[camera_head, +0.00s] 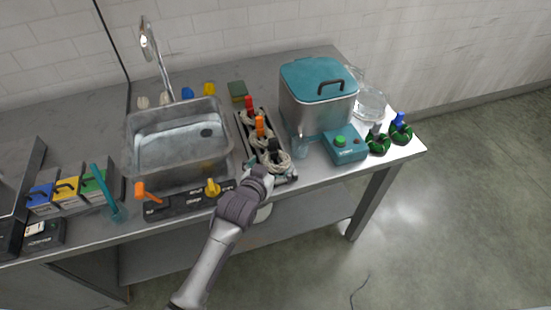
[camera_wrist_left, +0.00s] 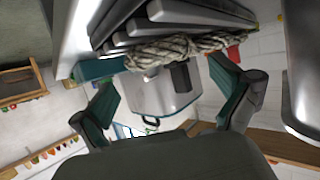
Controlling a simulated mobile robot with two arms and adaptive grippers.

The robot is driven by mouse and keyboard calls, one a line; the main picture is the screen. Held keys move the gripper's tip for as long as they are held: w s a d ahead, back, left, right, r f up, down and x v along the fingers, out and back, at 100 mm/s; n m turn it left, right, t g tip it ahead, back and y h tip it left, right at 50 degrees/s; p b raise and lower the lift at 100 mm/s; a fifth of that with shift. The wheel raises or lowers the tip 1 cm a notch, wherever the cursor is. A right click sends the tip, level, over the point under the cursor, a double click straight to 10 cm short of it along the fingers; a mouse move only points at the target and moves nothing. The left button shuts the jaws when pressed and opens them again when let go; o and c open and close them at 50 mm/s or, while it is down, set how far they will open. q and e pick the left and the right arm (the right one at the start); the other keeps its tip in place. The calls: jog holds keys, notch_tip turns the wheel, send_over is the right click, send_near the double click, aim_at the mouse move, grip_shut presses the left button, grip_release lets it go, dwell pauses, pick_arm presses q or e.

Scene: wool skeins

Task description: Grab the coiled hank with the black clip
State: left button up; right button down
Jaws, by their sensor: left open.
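The cream coiled hank with the black clip (camera_head: 276,161) lies in the near end of a narrow grey tray (camera_head: 240,132) on the counter. In the left wrist view the cream rope (camera_wrist_left: 160,52) and a black clip (camera_wrist_left: 181,77) show between and beyond the fingers. My left gripper (camera_head: 264,174) is at the near end of the tray, close to this hank. Its teal-padded fingers (camera_wrist_left: 166,90) are spread apart with nothing gripped. Whether a finger touches the hank cannot be told. My right gripper is not in view.
Hanks with an orange clip (camera_head: 260,126) and a red clip (camera_head: 249,105) lie behind in the same tray. The sink (camera_head: 178,145) is left; a steel pot with teal lid (camera_head: 318,80) and a teal box (camera_head: 345,146) are right. Green hanks (camera_head: 378,144) lie farther right.

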aim_at(275, 159)
pick_arm(q)
jog(key=shift+x, duration=2.35)
jog(key=shift+c, duration=0.3)
jog(key=c, duration=0.7)
jog(key=shift+o, duration=0.2)
jog(key=shift+a, duration=0.1)
